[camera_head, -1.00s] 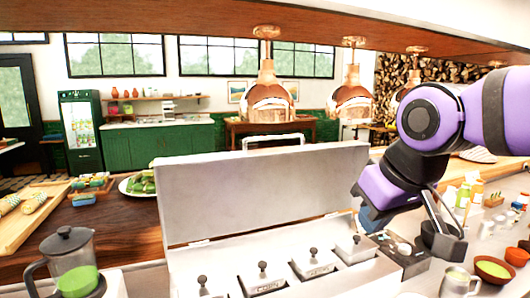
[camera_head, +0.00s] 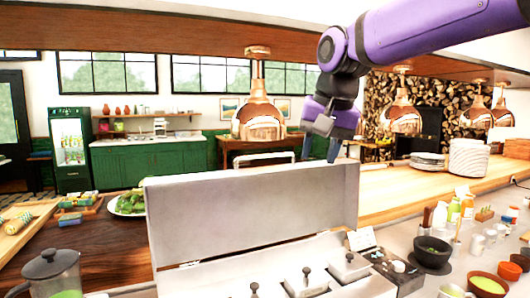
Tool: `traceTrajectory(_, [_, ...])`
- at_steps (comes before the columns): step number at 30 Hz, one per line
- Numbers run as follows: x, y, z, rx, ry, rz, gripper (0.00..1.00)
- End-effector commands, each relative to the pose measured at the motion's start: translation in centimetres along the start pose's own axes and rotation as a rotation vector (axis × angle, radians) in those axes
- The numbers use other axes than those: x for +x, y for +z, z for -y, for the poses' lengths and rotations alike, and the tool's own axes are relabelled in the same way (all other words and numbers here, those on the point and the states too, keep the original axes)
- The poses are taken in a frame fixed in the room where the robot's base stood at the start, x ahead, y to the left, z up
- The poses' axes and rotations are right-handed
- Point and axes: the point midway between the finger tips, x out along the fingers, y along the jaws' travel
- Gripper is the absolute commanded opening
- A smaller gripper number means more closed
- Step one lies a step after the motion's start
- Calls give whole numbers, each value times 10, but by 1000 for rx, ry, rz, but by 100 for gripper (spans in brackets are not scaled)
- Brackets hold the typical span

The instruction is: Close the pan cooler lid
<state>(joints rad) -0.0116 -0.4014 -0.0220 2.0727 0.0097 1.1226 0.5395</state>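The pan cooler lid (camera_head: 245,215) is a grey-white metal panel. It stands raised, near upright, along the back edge of the pan cooler (camera_head: 210,284). Several small covered pans with dark knobs show in the cooler's open top. My gripper (camera_head: 323,148) hangs from the purple arm with its fingers pointing down, just above the right part of the lid's top edge in the picture. It appears to be at or behind the lid, and I cannot tell whether it touches. Nothing shows in it. The spacing of its fingers is hard to make out.
Copper heat lamps (camera_head: 259,118) hang over the counter near the arm. A glass press jug (camera_head: 52,275) stands left of the cooler. A dark bowl (camera_head: 432,252), bottles and small cups stand to the right. A leafy platter (camera_head: 128,203) sits behind the lid.

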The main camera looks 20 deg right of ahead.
Motion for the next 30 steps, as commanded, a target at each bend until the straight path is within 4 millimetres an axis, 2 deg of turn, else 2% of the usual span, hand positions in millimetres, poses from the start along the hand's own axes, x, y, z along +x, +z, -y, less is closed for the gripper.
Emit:
traceTrajectory(1, [-2,-18,10,55,7,12,40])
traceTrajectory(10, [-6,-109,62,420,62,64,40])
traceTrajectory(18, [12,-183,105,744,132,91,40])
traceTrajectory(24, [28,-221,127,931,178,95,40])
traceTrajectory(30, [36,-234,136,1010,199,94,40])
